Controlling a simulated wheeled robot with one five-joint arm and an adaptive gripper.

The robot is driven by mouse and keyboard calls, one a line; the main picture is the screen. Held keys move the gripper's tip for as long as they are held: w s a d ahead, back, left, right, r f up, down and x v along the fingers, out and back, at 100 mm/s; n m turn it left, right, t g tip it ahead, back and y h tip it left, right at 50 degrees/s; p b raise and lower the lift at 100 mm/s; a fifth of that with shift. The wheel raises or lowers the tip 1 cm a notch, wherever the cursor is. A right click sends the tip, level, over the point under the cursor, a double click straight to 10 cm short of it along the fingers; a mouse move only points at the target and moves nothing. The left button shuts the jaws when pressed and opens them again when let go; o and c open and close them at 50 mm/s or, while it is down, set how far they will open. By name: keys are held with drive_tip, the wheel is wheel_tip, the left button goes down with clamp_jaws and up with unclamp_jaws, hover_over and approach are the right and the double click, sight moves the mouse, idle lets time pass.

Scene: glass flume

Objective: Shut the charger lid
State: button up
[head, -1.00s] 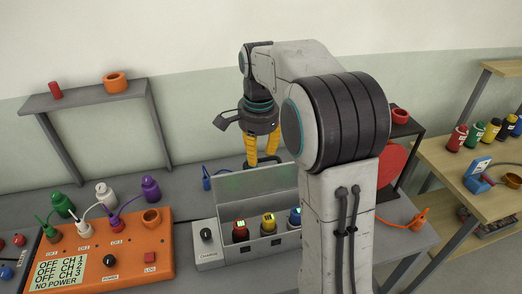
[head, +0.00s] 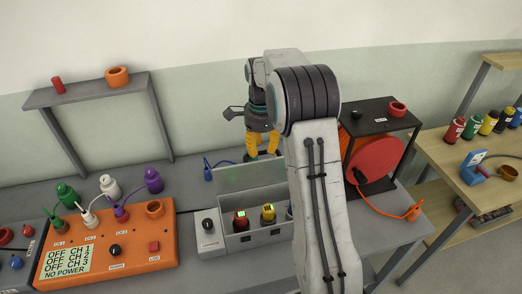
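The charger (head: 211,243) is a pale grey box on the bench with a black knob on its left end. Its lid (head: 240,179) stands up at the back, open. A red battery (head: 240,221) and a yellow one (head: 268,213) sit inside; a blue one (head: 289,211) is mostly hidden by my arm. My gripper (head: 263,155), with yellow fingers and dark tips, points down behind the raised lid. Its tips look apart with nothing visible between them, though the lid's top edge is close to them. I cannot tell if they touch the lid.
An orange control box (head: 120,258) with cables and bottles stands left of the charger. A grey shelf (head: 90,92) is behind it. A black rack with a red reel (head: 375,160) stands right of my arm. A wooden table (head: 480,180) is farther right.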

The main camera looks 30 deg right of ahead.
drive_tip(key=shift+f, duration=0.9)
drive_tip(key=shift+o, duration=0.4)
clamp_jaws()
drive_tip(key=shift+s+f, duration=0.1)
